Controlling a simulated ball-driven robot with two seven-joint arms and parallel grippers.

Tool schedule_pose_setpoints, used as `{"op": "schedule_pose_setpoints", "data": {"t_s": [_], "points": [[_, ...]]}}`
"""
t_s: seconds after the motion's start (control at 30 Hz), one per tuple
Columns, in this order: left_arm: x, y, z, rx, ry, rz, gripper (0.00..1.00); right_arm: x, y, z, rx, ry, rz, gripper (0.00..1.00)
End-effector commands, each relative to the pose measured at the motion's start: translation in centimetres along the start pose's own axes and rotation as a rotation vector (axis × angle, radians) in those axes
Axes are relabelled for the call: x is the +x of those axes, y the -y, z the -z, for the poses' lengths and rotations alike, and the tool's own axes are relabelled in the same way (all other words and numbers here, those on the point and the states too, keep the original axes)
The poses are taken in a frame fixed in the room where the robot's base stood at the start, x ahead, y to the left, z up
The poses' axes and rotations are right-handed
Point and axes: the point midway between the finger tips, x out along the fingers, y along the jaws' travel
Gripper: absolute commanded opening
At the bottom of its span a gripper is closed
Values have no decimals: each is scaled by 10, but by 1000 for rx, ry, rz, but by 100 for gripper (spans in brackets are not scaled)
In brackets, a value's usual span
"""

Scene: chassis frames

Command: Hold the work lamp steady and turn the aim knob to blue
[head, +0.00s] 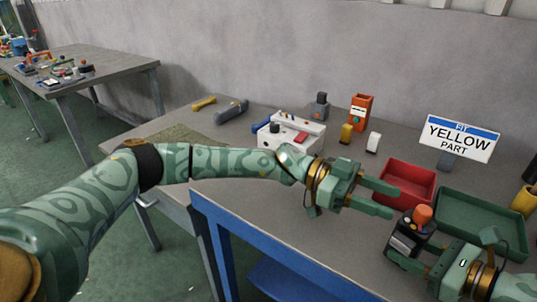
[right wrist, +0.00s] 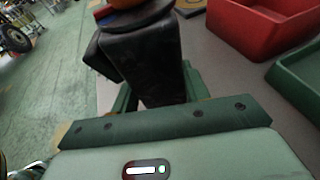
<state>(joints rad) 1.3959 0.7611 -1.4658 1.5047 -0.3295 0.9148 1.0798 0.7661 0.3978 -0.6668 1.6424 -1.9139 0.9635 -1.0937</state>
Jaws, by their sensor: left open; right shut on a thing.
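The work lamp, as I take it, is a dark boxy body (head: 405,240) with a round orange-red knob (head: 422,215) on top, at the lower right of the head view. My right gripper (head: 411,254) is shut on this body. In the right wrist view the dark body (right wrist: 145,65) stands between the green fingers, slightly tilted, with the orange knob (right wrist: 125,3) cut off at the top. My left gripper (head: 393,201) is open and empty, its fingers pointing right, just left of and above the knob in the picture.
A red tray (head: 408,172) and a green tray (head: 470,205) lie behind the lamp. A sign (head: 459,138) reads "FIT YELLOW PART". A white box (head: 285,138), an orange holder (head: 361,110) and small yellow and white blocks stand farther back. The bench's blue front edge (head: 270,240) is near.

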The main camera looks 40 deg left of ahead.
Motion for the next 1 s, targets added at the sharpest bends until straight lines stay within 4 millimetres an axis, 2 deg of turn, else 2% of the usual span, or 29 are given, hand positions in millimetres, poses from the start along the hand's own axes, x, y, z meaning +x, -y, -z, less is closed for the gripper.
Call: {"op": "schedule_pose_setpoints", "data": {"t_s": [0.03,0.2,0.6,1.0], "points": [[-13,0,0,0,1,3,47,0,0,-1,-1,1,1,33],[-54,0,-2,-9,-8,16,47,0,0,-1,-1,1,1,33],[-150,0,-4,-128,-165,310,47,0,0,-1,-1,1,1,33],[-238,-12,1,-202,-197,568,47,0,0,-1,-1,2,1,33]]}}
